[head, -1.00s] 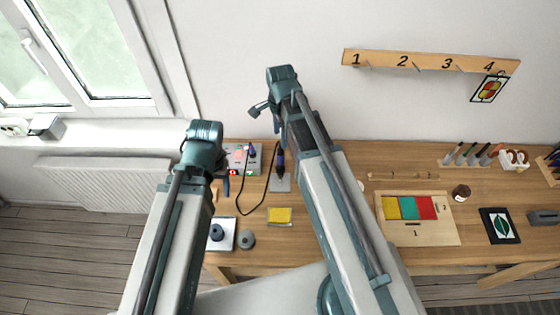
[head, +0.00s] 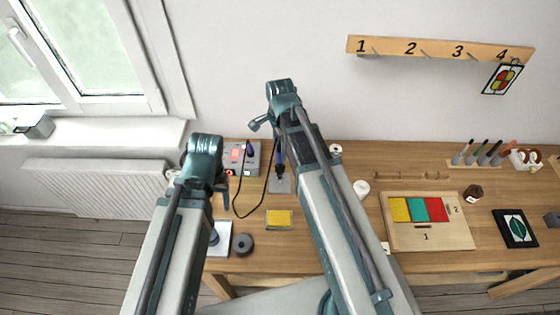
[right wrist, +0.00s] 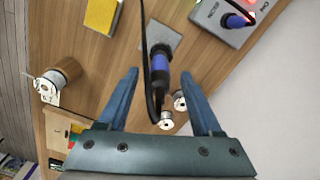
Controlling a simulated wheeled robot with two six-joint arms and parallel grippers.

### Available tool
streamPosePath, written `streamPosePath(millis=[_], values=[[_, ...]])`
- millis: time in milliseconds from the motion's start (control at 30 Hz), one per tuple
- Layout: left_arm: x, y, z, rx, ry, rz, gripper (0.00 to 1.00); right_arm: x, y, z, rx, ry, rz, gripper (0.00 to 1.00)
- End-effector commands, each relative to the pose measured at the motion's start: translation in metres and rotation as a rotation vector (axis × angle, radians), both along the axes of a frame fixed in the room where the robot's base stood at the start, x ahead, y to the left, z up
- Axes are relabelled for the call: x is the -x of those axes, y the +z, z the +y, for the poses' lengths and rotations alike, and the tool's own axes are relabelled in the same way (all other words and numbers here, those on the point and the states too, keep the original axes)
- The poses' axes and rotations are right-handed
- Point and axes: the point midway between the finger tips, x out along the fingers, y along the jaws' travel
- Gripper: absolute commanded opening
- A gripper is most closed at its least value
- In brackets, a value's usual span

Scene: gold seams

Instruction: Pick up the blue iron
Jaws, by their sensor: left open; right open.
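The blue iron (head: 281,160) stands roughly upright over a small grey base plate (head: 280,186), with a black cord, just left of my right arm in the head view. In the right wrist view the blue iron (right wrist: 160,66) appears between the fingers of my right gripper (right wrist: 159,76), which is open and empty. I cannot tell how far the fingertips are from the handle. In the head view the right gripper (head: 279,138) is largely hidden by its own wrist. My left gripper (head: 222,196) is open, mostly hidden behind its wrist, over the left part of the table.
A grey station (head: 250,157) with lit red marks stands left of the iron. A yellow sponge (head: 279,217) lies in front. A dark round piece (head: 244,246) sits near the table's front left. White spools (head: 361,188) and a colored board (head: 428,238) are right of my arm.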

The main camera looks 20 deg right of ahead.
Motion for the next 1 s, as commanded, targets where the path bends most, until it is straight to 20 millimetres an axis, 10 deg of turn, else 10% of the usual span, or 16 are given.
streamPosePath(millis=[233,567,1000], values=[[0.000,-0.037,0.000,-0.001,-0.004,0.000,0.66,0.000,-0.037,0.000,0.000,0.000,0.000,0.66],[0.000,-0.040,0.000,-0.001,-0.003,0.000,0.66,0.000,-0.040,0.000,0.000,0.000,0.000,0.66],[0.000,-0.040,0.000,-0.001,-0.003,0.000,0.66,0.000,-0.040,0.000,0.000,0.000,0.000,0.00]])
